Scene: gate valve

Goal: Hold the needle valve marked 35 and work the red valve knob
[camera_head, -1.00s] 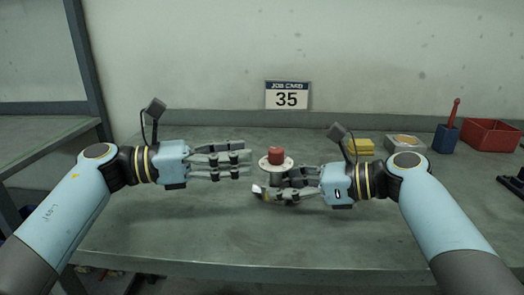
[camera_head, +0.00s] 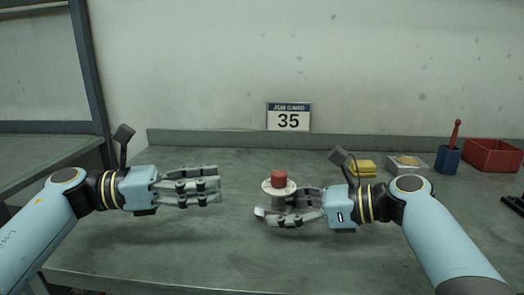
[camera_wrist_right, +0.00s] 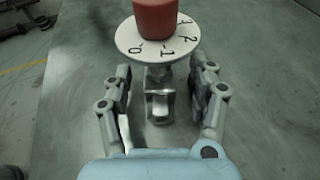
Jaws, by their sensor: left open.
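The needle valve (camera_head: 278,202) stands on the bench with a red knob (camera_head: 279,179) above a round white dial (camera_head: 265,187). In the right wrist view the red knob (camera_wrist_right: 156,16) and the dial (camera_wrist_right: 128,40) with black numerals are close up, above a metal body (camera_wrist_right: 160,103). My right gripper (camera_head: 285,207) has its fingers on either side of the valve body, below the dial. In the right wrist view gaps show between the fingers (camera_wrist_right: 161,78) and the metal body. My left gripper (camera_head: 215,189) is open and empty, left of the valve.
At the back right are yellow blocks (camera_head: 362,168), a grey block with a round top (camera_head: 407,160), a blue holder (camera_head: 448,158) with a red tool, and a red bin (camera_head: 492,155). The bench's left half is clear.

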